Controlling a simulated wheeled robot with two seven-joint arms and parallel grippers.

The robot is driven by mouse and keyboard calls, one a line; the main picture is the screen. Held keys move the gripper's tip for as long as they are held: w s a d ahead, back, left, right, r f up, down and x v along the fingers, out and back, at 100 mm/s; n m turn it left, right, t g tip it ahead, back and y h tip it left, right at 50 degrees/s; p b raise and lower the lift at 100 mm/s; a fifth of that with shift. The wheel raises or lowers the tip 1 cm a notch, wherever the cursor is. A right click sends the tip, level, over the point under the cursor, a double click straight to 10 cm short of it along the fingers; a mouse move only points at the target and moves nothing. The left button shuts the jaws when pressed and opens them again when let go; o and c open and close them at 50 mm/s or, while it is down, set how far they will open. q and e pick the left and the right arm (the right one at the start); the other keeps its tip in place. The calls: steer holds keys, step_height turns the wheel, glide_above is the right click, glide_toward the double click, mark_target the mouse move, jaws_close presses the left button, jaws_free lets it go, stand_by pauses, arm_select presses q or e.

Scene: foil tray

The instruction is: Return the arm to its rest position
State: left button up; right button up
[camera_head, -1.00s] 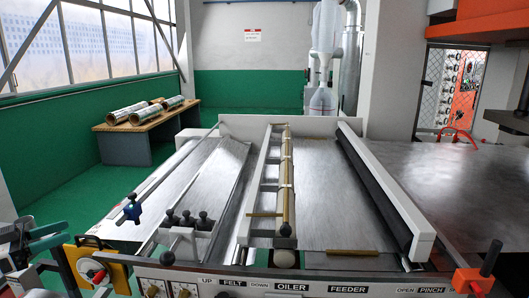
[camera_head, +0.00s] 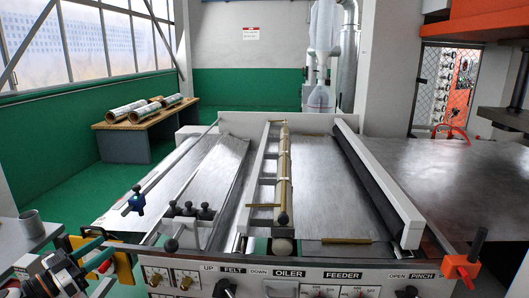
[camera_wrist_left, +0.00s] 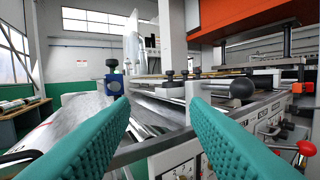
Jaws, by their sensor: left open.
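My left gripper (camera_head: 106,244) shows at the lower left of the head view, in front of the yellow plate at the machine's left corner. Its teal fingers are apart with nothing between them. In the left wrist view the open fingers (camera_wrist_left: 158,108) point toward the machine, with clear space between the tips. The right gripper is in neither view.
The feeder machine's front panel (camera_head: 330,275) lies right of my left gripper. A blue clamp (camera_head: 136,202) stands above its left side. A grey side table (camera_head: 30,238) holds a grey cup (camera_head: 30,223). Foil rolls (camera_head: 145,112) lie on a bench further back.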

arm_select(q)
steer(key=s+d+f+n+g+y, duration=0.1)
steer(key=s+d+f+n+y, duration=0.4)
steer(key=f, duration=0.4)
steer(key=s+d+f+n+g+y, duration=0.1)
steer(key=s+d+f+n+y, duration=0.2)
steer(key=s+d+f+y, duration=0.4)
steer(key=s+d+f+m+g, duration=0.1)
steer(key=s+d+f+g, duration=0.1)
steer(key=s+g, duration=0.35)
steer(key=s+d+f+m+g+h, duration=0.1)
steer(key=s+d+f+g, duration=0.15)
steer(key=s, duration=0.65)
steer(key=s+d+f+g, duration=0.2)
steer(key=s+d+g, duration=0.1)
steer(key=s, duration=0.5)
step_height(320, 180, down, 26)
steer(key=s+a+f+g, duration=0.1)
steer(key=s+f, duration=0.7)
steer(key=s+a+f+g+b, duration=0.1)
steer(key=s+a+f, duration=0.1)
steer(key=s+f, duration=0.7)
steer(key=shift+a+f+m, duration=0.15)
steer(key=shift+a+m, duration=0.15)
steer(key=shift+m, duration=0.1)
